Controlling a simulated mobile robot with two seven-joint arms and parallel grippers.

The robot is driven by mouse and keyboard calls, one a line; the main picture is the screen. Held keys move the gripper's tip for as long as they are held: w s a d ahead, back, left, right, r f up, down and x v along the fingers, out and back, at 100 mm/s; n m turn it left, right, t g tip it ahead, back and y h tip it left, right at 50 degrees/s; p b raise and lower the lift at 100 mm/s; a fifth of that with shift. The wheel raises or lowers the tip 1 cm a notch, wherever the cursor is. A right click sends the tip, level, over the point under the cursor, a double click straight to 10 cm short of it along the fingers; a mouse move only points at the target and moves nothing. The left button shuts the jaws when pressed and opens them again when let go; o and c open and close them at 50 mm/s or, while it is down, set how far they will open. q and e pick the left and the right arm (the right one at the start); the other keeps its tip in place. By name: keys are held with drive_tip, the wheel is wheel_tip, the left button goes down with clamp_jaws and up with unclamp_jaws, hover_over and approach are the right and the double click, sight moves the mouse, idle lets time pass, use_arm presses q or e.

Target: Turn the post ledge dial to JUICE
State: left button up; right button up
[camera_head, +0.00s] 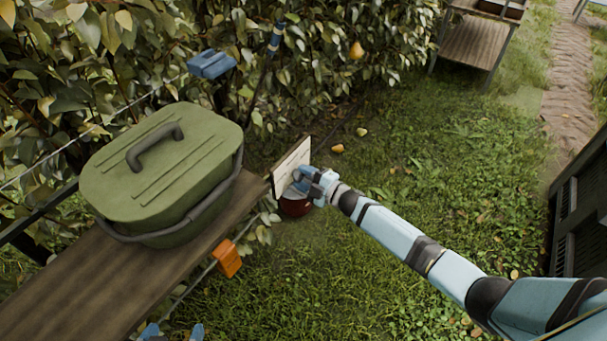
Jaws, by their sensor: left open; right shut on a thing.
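The dial's pale board (289,165) stands upright at the far end of the wooden ledge (110,275). My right gripper (301,184) is at the front of this board, shut on the dial, which it mostly hides. The dial's pointer and the JUICE mark cannot be read from here. My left gripper (173,331) shows only as two blue fingertips at the bottom edge, spread apart with nothing seen between them, below the ledge's right side.
A green lidded box (165,165) with a dark handle stands on the ledge. A dark red round object (295,208) is below the board. An orange block (227,258) and a blue block (211,64) are near the wires. Open grass lies right.

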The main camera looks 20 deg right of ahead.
use_arm(q)
drive_tip(key=shift+r, duration=0.2)
use_arm(e)
drive_tip(key=shift+m, duration=0.4)
drive_tip(key=o, duration=0.9)
drive_tip(key=shift+o, duration=0.2)
use_arm(q)
drive_tip(key=shift+r+p, duration=0.25)
drive_tip(key=shift+p, duration=0.55)
use_arm(e)
drive_tip(key=v, duration=1.3)
drive_tip(key=shift+s+d, duration=0.25)
drive_tip(key=shift+s, duration=0.05)
